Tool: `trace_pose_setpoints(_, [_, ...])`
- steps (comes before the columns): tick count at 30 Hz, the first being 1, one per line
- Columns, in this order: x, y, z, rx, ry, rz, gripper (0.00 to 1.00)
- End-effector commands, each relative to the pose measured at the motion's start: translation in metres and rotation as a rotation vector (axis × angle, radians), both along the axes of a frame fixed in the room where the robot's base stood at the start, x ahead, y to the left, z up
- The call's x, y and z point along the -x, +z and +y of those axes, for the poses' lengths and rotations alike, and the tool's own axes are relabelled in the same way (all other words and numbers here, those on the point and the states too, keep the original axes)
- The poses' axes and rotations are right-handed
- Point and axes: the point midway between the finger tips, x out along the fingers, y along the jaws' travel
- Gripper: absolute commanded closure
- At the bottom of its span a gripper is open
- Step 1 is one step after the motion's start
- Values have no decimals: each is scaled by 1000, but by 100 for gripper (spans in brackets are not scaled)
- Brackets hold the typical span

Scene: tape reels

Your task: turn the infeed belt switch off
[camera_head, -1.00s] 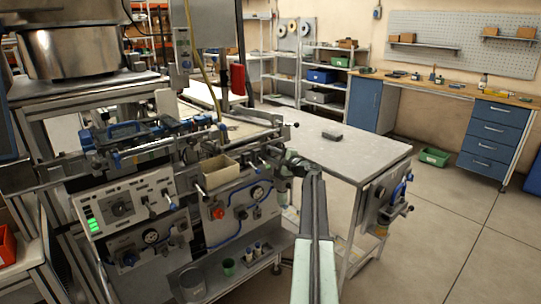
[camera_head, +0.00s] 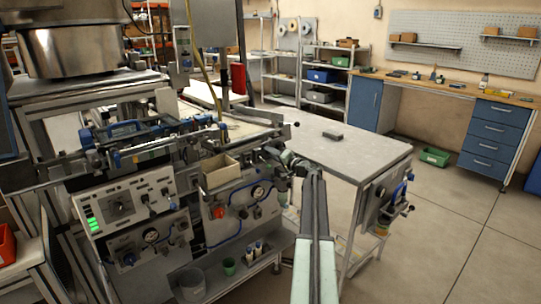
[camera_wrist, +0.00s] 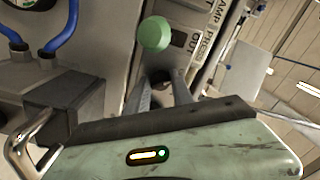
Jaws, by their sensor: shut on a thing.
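My gripper (camera_wrist: 162,88) reaches toward a grey machine panel in the wrist view. Its fingers are close together with a small dark round part (camera_wrist: 160,75) between them. A green round knob (camera_wrist: 154,34) stands just beyond the fingertips. I cannot tell whether knob and dark part are one switch. The infeed belt switch cannot be told by its label; only parts of words show on the panel's label strip (camera_wrist: 190,40). In the head view my gripper (camera_head: 284,160) is at the machine's right end, and its fingertips are too small to make out.
Blue hoses (camera_wrist: 66,28) and a dark block (camera_wrist: 70,98) with a bent metal handle are close left of my gripper. The machine's control panel (camera_head: 122,205) has a green light. A grey table (camera_head: 365,148) stands to the right.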

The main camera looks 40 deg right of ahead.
Motion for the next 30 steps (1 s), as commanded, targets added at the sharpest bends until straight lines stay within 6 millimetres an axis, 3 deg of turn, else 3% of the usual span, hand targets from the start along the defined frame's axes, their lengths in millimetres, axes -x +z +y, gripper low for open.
trace_pose_setpoints(23, [0, 1, -2, 100, -3, 5, 100])
trace_pose_setpoints(24, [0, 1, -2, 100, -3, 5, 66])
trace_pose_setpoints(26, [0, 0, -2, 100, -3, 6, 51])
trace_pose_setpoints(30, [1, 0, -2, 100, -3, 6, 51])
